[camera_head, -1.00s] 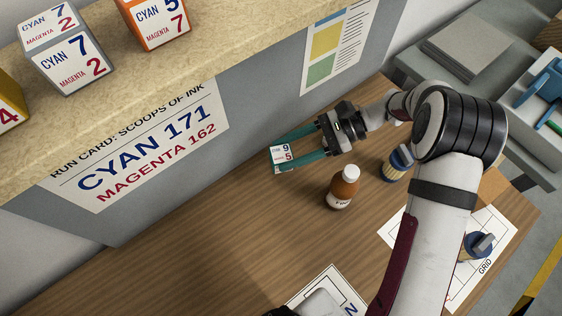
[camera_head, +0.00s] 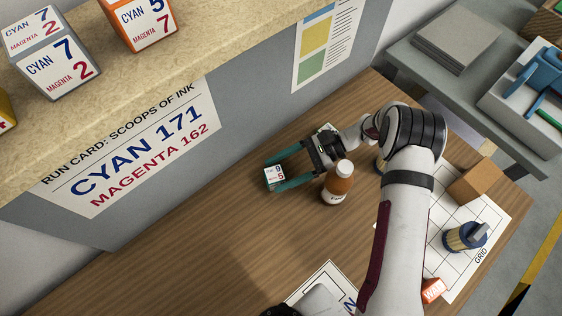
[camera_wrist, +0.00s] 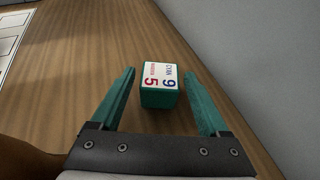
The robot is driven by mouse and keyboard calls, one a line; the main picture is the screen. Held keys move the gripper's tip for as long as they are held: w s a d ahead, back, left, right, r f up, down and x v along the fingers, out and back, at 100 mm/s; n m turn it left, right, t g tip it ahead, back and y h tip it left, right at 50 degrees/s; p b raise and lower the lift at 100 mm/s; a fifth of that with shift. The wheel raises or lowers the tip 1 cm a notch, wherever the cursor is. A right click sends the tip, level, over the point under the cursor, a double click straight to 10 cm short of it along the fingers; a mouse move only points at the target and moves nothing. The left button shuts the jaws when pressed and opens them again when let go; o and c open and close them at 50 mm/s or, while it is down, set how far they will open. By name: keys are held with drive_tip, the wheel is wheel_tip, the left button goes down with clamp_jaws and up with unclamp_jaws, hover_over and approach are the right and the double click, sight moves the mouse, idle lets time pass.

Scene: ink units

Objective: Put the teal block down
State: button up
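The teal block (camera_head: 274,177) has a white top face printed with a blue 9 and a red 5. In the wrist view the teal block (camera_wrist: 159,98) appears to rest on the wooden table, upright, between the two teal fingers. My gripper (camera_head: 279,170) is open around it. In the wrist view my gripper (camera_wrist: 159,82) shows a clear gap on both sides of the block, with neither finger touching it. The contact under the block is not clearly visible.
A brown bottle with white cap (camera_head: 337,184) stands close beside my gripper. A grid sheet (camera_head: 490,212) holds a blue-and-brass object (camera_head: 464,237) and a tan cube (camera_head: 476,181). An orange block (camera_head: 433,290) lies nearby. A grey wall with a run card (camera_head: 130,150) borders the table.

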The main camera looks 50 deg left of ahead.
drive_tip(key=shift+o, duration=0.3)
drive_tip(key=shift+r, duration=0.15)
drive_tip(key=shift+w+d+r, duration=0.1)
drive_tip(key=shift+w+r, duration=0.05)
drive_tip(key=shift+w, duration=0.2)
drive_tip(key=v, duration=1.1)
drive_tip(key=shift+w+r, duration=0.1)
drive_tip(key=shift+r, duration=0.05)
